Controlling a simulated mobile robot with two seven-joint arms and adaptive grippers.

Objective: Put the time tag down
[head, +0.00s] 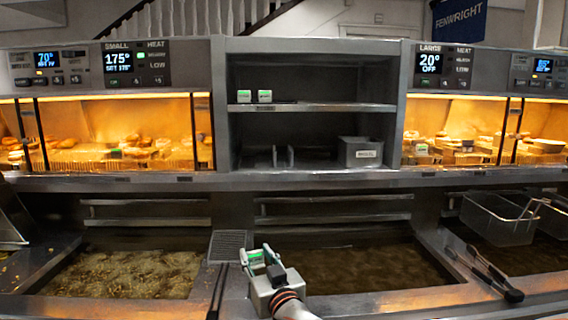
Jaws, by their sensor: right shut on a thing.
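My right gripper (257,254) is in the lower middle of the head view, its arm coming up from below. It is shut on a small white and green time tag (256,259), partly hidden between the fingers. The held tag is in front of the shelf unit, near the divider between the two fryer vats. Two similar tags (244,96) (265,96) stand side by side on the upper shelf (340,107). Smaller green-marked tags show in the left warmer (116,153) and the right warmer (422,149). My left gripper is not in view.
Oil vats lie at left (130,272) and centre (370,268). Tongs (490,272) rest on the right divider, with a wire basket (500,220) behind. A grey bin (360,152) stands on the lower shelf. The upper shelf's right part is clear.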

